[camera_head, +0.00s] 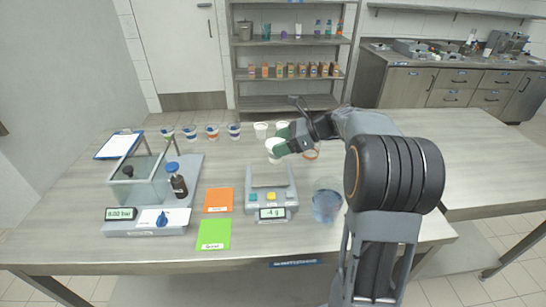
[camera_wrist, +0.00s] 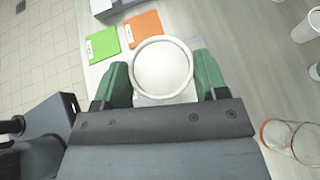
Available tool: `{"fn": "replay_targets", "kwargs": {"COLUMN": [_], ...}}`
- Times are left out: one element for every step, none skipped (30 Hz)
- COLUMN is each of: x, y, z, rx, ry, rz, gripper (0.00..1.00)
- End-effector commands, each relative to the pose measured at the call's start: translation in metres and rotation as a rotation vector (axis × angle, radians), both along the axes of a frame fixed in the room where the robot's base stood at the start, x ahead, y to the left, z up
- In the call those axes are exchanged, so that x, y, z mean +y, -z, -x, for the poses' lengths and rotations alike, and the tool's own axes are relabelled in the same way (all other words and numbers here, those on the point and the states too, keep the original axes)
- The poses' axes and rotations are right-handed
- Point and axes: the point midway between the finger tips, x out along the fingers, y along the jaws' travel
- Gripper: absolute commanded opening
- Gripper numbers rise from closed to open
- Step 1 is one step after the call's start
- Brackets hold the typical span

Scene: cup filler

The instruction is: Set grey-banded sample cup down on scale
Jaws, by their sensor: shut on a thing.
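My gripper (camera_head: 281,147) is shut on a white sample cup (camera_head: 273,152). In the wrist view the green fingers of my gripper (camera_wrist: 163,76) hold the cup (camera_wrist: 163,66) from both sides, its round rim facing the camera. I cannot make out the cup's band or whether anything is in it. The scale (camera_head: 290,197) stands on the table below the cup, and its display shows what looks like "-4 g". The cup is in the air above the rear of the scale's weighing plate (camera_head: 270,178). In the wrist view the cup and gripper hide most of the scale.
An orange mat (camera_head: 219,199) and a green mat (camera_head: 213,234) lie left of the scale. A clear container with bluish contents (camera_head: 327,205) stands close on its right. Several banded cups (camera_head: 212,132) line the table's back. A filling station (camera_head: 150,188) with a dark bottle stands at left.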

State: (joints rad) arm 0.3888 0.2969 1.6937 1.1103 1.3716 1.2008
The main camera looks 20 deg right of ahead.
Motion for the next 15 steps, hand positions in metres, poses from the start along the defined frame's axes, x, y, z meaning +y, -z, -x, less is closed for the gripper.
{"fn": "replay_targets", "kwargs": {"x": [0.002,0.004,0.005,0.006,0.007,0.008,0.009,0.009,0.01,0.01,0.01,0.011,0.011,0.011,0.012], "y": [0.012,0.016,0.022,0.025,0.029,0.033,0.035,0.037,0.04,0.041,0.041,0.042,0.043,0.043,0.045], "z": [-0.007,-0.01,-0.015,-0.018,-0.021,-0.024,-0.026,-0.028,-0.03,-0.031,-0.031,-0.032,-0.033,-0.033,-0.034], "rx": [0.007,0.005,0.004,0.003,0.005,0.004,0.004,0.003,0.002,0.001,0.001,0.001,0.001,0.001,0.001], "ry": [-0.002,-0.002,-0.002,-0.003,-0.003,-0.003,-0.003,-0.002,-0.002,-0.003,-0.003,-0.003,-0.003,-0.004,-0.004], "rz": [-0.003,-0.002,-0.002,-0.001,-0.002,0.0,0.0,0.0,-0.001,-0.001,0.0,0.0,0.0,0.0,0.0], "gripper": [0.41,0.41,0.41,0.41,0.41,0.41,0.41,0.41,0.41,0.41,0.41,0.41,0.41,0.41,0.41]}}
